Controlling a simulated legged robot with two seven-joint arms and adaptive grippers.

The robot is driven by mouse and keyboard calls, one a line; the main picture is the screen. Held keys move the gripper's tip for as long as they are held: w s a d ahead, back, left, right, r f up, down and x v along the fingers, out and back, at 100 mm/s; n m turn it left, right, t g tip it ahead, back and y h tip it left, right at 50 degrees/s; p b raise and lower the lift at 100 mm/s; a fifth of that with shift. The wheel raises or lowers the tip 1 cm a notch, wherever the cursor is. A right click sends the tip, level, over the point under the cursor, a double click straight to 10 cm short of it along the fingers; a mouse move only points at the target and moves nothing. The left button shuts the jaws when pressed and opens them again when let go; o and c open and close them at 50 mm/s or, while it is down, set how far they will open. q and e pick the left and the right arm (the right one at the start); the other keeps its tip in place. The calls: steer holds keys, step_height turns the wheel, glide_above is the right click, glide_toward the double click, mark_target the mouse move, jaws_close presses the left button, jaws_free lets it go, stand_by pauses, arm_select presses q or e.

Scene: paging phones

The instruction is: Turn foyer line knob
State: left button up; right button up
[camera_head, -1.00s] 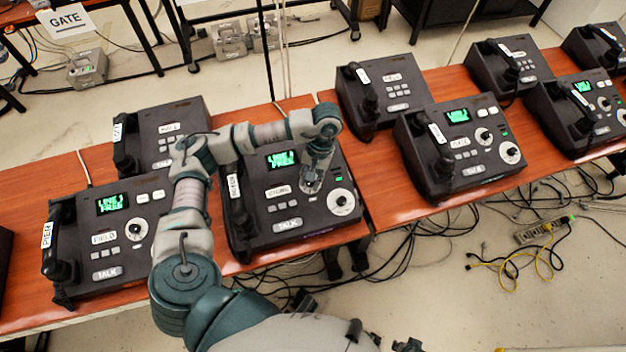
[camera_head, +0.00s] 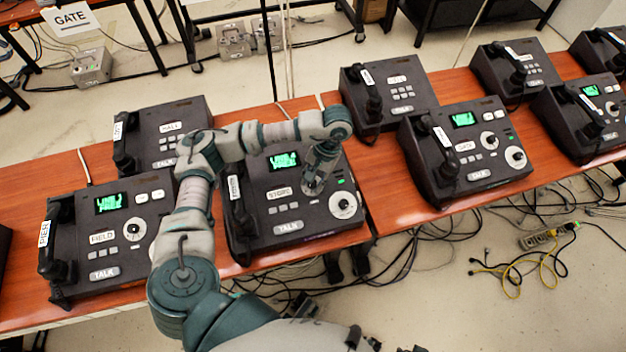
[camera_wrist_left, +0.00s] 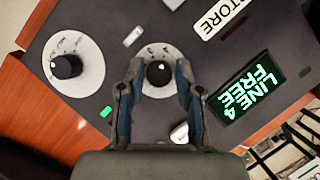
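A dark phone console with a STORE label (camera_head: 279,193) stands in the middle of the head view; its handset label is too blurred to read. Its green screen reads LINE 4 FREE in the left wrist view (camera_wrist_left: 249,90). A small black knob (camera_wrist_left: 159,75) on a white dial sits between the fingers of my left gripper (camera_wrist_left: 159,68) in the wrist view. The fingers are apart, with a gap beside the knob. In the head view my left gripper (camera_head: 314,186) points down and hides this knob. A larger knob on a white dial (camera_wrist_left: 67,66) is beside it. My right gripper is not seen.
A FIELD console (camera_head: 110,240) and a HALL console (camera_head: 165,130) stand to the left. A GATE console (camera_head: 467,150) and several others stand right on the wooden table (camera_head: 392,205). Cables lie on the floor in front.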

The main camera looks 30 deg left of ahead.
arm_select(q)
steer(key=shift+o, duration=0.8)
steer(key=shift+r, duration=0.15)
steer(key=v, duration=1.1)
steer(key=shift+w+r, duration=0.15)
steer(key=shift+w, duration=0.15)
